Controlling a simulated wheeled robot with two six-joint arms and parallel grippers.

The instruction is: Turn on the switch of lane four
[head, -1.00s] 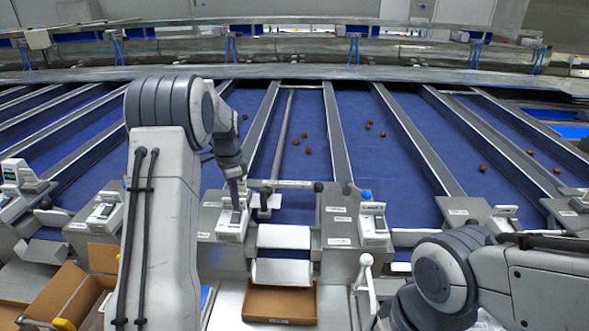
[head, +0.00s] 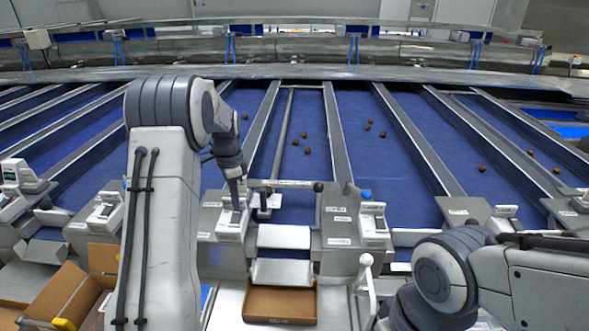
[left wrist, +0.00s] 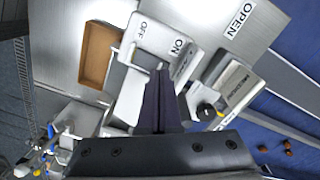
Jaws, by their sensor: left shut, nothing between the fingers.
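A white switch box (head: 230,226) stands at the near end of a blue lane, beneath my left gripper (head: 239,207). In the left wrist view the box (left wrist: 160,33) carries the labels OFF and ON. My left gripper (left wrist: 158,70) is shut and empty, its tips close against the switch side of the box. The fingers partly cover the switch, so I cannot tell its position or whether they touch it. No lane number is readable. My right gripper is out of view; only my right arm shows at lower right.
Another switch box (head: 373,225) stands to the right, and one (head: 105,210) to the left. A brown carton (head: 280,304) sits below the white chute. A white-knobbed lever (head: 366,262) rises near my right arm. Several dates (head: 307,150) lie on the blue lanes.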

